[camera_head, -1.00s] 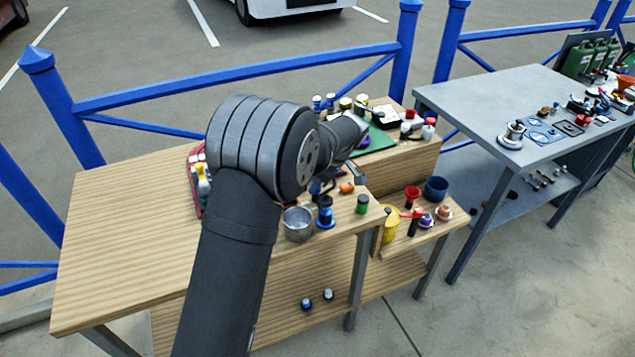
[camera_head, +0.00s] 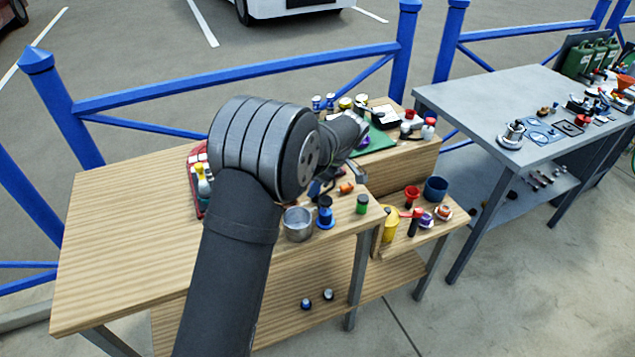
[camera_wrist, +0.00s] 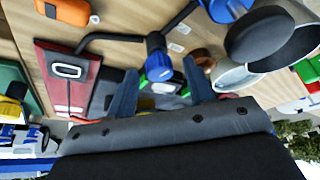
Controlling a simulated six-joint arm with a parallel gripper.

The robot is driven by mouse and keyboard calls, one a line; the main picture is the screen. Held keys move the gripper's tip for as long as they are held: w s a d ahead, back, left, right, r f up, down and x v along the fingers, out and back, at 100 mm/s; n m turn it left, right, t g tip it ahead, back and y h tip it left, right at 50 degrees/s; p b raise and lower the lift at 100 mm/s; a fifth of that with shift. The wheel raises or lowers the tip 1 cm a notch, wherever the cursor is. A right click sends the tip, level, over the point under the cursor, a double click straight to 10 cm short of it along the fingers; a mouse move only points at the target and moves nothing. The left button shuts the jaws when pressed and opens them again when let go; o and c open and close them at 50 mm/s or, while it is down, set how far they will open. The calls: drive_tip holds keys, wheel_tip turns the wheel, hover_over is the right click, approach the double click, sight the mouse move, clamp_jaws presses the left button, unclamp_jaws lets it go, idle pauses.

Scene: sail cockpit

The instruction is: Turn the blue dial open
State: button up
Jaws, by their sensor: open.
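In the wrist view, a blue dial-like part (camera_wrist: 157,62) on a dark bent rod or pipe shows just beyond my fingertips, roughly between them. I cannot tell whether the fingers touch it. My gripper (camera_wrist: 160,88) is open, with two blue-grey fingers apart and nothing seen held. In the head view my arm covers most of this spot; only a bit of blue (camera_head: 316,187) shows beside it. A second blue part with a black top (camera_head: 325,212) stands near the table's front edge; its blue base also shows in the wrist view (camera_wrist: 228,9).
A metal pot (camera_head: 298,224) stands close to the blue-and-black part. A green-lidded jar (camera_head: 361,204) and an orange piece (camera_head: 347,188) are nearby. A red tray (camera_head: 201,208) lies left of my arm. The wooden table's left side (camera_head: 120,240) is clear.

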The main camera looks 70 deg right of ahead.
drive_tip(key=shift+r, duration=0.15)
drive_tip(key=v, duration=1.7)
drive_tip(key=shift+s, duration=0.1)
drive_tip(key=x, duration=1.7)
